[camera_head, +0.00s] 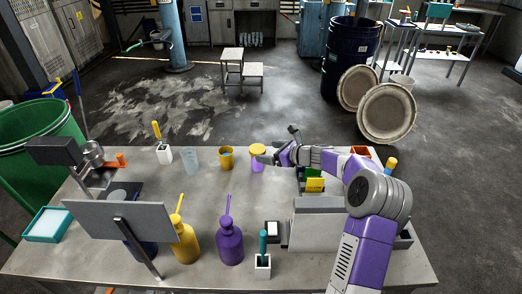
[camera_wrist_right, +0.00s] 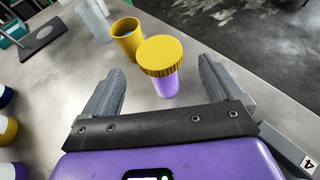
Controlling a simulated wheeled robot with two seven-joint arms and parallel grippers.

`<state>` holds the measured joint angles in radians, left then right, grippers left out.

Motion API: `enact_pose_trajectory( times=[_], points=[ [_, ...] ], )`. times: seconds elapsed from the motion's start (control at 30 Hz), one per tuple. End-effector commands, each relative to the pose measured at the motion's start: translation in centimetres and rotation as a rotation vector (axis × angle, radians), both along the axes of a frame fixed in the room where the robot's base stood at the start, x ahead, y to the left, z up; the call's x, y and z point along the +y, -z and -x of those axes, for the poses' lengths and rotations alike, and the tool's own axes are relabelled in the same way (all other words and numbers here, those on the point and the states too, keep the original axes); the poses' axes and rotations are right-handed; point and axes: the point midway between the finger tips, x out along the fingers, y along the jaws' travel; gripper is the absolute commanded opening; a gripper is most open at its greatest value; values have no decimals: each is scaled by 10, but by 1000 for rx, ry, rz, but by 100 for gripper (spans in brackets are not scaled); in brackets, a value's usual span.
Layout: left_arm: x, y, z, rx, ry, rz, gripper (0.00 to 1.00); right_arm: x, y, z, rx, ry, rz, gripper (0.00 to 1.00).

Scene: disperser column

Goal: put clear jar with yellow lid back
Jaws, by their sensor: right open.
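The jar with the yellow lid (camera_head: 257,157) stands upright near the far edge of the table. Its body looks purple below the lid. My right gripper (camera_head: 269,156) comes in from the right at the jar. In the right wrist view the jar (camera_wrist_right: 166,84) stands between and slightly beyond the two spread fingertips. The right gripper is open and holds nothing. Whether a finger touches the jar cannot be told. My left gripper is not in view.
A yellow cup (camera_head: 226,158) stands close left of the jar, with a clear beaker (camera_head: 190,160) and a white holder (camera_head: 163,154) farther left. Yellow (camera_head: 185,245) and purple (camera_head: 230,244) bottles stand in front. A grey box (camera_head: 315,232) is below my right arm. The middle of the table is clear.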

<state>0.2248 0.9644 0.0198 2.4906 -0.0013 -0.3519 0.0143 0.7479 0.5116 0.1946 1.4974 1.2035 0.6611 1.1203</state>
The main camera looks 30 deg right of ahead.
Motion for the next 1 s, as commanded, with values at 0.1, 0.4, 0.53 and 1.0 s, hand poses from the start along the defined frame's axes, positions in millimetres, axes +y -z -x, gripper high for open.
enact_pose_trajectory(
  times=[0.1, 0.4, 0.53, 1.0],
  points=[
    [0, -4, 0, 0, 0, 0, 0, -9, -11, 22, 0, 2, 0, 93],
    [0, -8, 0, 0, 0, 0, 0, -19, -22, 49, 0, 0, 0, 93],
    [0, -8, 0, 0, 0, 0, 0, -19, -22, 51, 0, -2, -1, 93],
    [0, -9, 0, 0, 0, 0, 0, -19, -24, 50, 0, -1, 0, 93]
  ],
)
